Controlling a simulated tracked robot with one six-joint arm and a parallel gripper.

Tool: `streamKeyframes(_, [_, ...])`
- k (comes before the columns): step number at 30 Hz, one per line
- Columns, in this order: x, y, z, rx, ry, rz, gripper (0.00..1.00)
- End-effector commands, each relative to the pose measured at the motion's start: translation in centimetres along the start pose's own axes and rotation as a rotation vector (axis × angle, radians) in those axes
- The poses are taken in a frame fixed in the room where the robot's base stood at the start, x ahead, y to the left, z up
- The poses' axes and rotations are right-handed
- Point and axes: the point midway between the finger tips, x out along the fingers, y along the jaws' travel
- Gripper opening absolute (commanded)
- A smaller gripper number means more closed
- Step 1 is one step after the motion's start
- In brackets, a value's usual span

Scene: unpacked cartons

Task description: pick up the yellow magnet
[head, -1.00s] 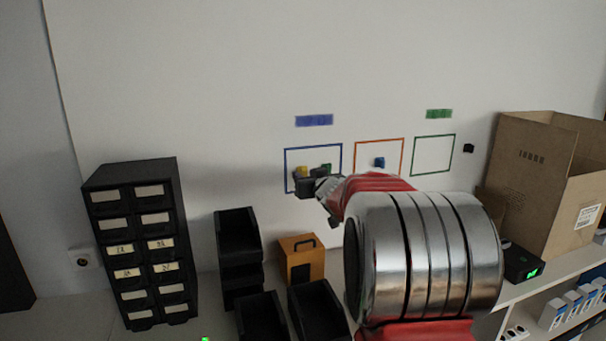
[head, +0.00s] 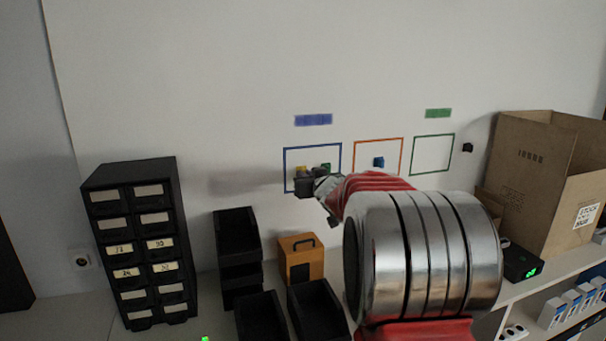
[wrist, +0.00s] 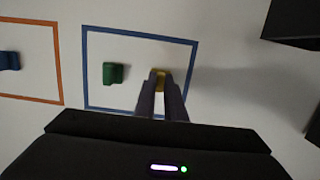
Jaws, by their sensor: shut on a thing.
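The yellow magnet (wrist: 158,72) is between the fingertips of my gripper (wrist: 159,84) in the wrist view, inside the blue square outline (wrist: 88,72) on the white wall. My gripper is shut on it. In the head view, a little of the yellow magnet (head: 301,168) shows above my dark gripper (head: 304,186); the rest is hidden. I cannot tell whether the magnet still touches the wall. A green magnet (wrist: 113,73) sits beside it in the same outline.
A blue magnet (head: 378,162) is in the orange outline (head: 403,150). The green outline (head: 434,136) is empty, with a black magnet (head: 468,147) to its right. Below are black bins (head: 238,233), an orange box (head: 301,262), a drawer cabinet (head: 138,240) and a carton (head: 530,185).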

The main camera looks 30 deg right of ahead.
Motion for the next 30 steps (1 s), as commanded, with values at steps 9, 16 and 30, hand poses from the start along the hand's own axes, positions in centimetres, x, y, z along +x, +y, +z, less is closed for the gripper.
streamKeyframes(9, [-0.6,0.0,-0.8,-0.001,0.001,0.001,0.00])
streamKeyframes(16, [-0.9,0.0,-3.3,-0.002,0.002,0.000,0.00])
streamKeyframes(30, [-1.9,0.0,-6.9,0.001,0.000,0.001,0.00])
